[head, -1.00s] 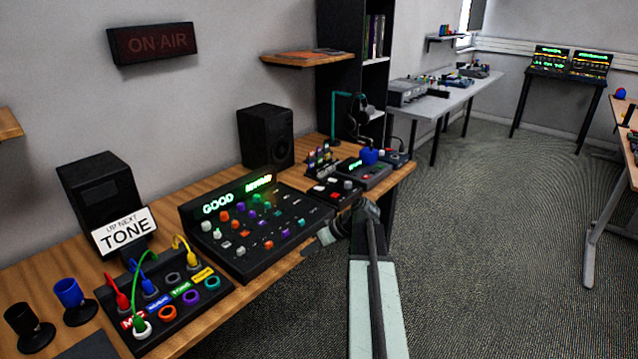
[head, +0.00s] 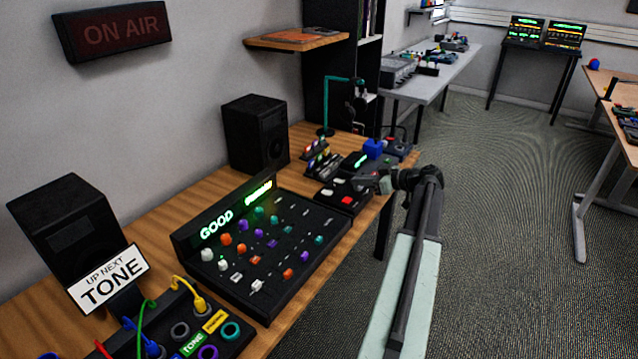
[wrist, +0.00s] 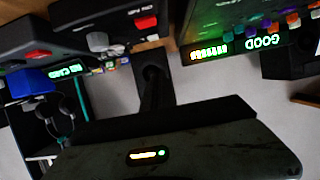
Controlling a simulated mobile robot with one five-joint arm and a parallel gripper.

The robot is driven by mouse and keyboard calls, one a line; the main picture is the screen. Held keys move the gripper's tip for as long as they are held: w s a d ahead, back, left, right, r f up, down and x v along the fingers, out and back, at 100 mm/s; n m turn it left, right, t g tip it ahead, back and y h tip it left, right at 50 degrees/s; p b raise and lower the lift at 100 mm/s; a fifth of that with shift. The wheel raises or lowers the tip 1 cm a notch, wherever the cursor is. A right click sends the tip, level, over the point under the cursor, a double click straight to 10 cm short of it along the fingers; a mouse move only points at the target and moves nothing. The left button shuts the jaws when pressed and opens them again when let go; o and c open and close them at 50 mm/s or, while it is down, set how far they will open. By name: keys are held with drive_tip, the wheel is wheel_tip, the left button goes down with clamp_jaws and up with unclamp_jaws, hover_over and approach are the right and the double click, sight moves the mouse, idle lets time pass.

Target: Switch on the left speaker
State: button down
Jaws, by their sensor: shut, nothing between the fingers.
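The left speaker (head: 70,230) is a black box at the left back of the wooden desk in the head view, partly hidden by a tilted "UP NEXT TONE" sign (head: 108,278). I cannot make out a switch or lit lamp on it. A second black speaker (head: 255,135) stands further along the desk, against the wall. My gripper (head: 368,183) is over the desk's right front edge, beside small boxes with red and white buttons, far from the left speaker. It is shut and empty; its fingers are small and dark here.
A mixing console (head: 262,245) with colored knobs and a "GOOD" display fills the desk's middle. A patch box (head: 195,335) with colored cables stands in front of the sign. A headphone stand (head: 326,105) is at the back. Carpet (head: 490,220) right of the desk is clear.

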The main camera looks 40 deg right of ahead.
drive_tip(key=b, duration=0.4)
hover_over(335, 197)
drive_tip(key=f, duration=0.4)
drive_tip(key=shift+w+a, duration=0.1)
drive_tip(key=shift+w, duration=0.25)
drive_tip(key=f+b, duration=0.3)
drive_tip(key=shift+s, duration=0.4)
drive_tip(key=shift+f+b, duration=0.25)
drive_tip(key=shift+b, duration=0.1)
